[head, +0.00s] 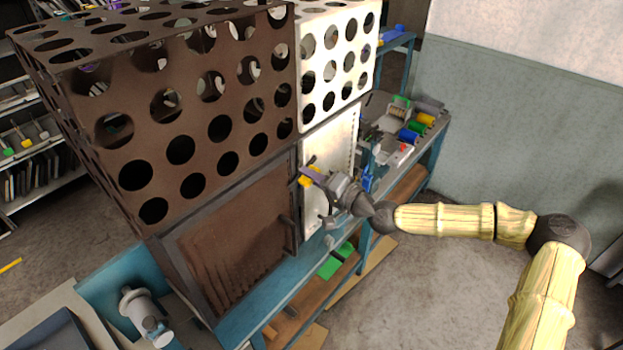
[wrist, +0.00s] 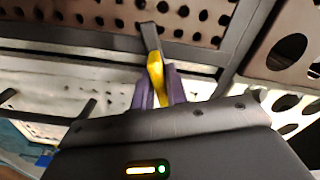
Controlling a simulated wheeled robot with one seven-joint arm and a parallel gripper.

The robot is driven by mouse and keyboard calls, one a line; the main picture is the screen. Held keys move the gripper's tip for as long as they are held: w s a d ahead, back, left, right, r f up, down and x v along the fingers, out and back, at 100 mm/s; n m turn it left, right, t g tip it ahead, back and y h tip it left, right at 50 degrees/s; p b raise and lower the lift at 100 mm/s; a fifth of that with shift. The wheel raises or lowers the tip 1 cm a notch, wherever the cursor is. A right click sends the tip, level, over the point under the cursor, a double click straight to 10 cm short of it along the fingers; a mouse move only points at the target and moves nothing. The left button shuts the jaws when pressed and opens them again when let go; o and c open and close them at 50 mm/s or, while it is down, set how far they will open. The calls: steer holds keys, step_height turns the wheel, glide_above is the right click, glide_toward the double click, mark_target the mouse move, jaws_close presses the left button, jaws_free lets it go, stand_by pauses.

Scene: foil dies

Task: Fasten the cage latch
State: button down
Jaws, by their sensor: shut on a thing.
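The latch (head: 308,178) is a small yellow lever on the front of the pale cage, near the edge beside the brown cage. In the wrist view the yellow latch (wrist: 155,67) stands between my two purple fingers, and a grey bar runs from it up across the dark frame rail. My gripper (head: 319,180) is at the latch and shut on its yellow part; the fingers also show in the wrist view (wrist: 161,82). The pale cage (head: 338,62) has a perforated upper part and a light front panel (head: 326,155) below. The fingers hide the lower part of the latch.
The brown perforated cage (head: 200,98) stands left of the pale one, with a dark-framed panel (head: 232,240) below. A blue bench (head: 280,290) carries both. Spools (head: 425,120) and small tools lie on its far end. Grey floor (head: 425,290) is open at the right.

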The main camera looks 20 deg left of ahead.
steer(key=shift+f+m+b, duration=0.2)
steer(key=shift+m+b, duration=0.9)
steer(key=shift+m, duration=1.2)
steer(key=c, duration=1.5)
jaws_free()
steer(key=shift+d, duration=0.1)
steer(key=shift+r, duration=0.1)
steer(key=b+v, duration=0.6)
steer(key=v, duration=1.1)
steer(key=shift+d, duration=0.2)
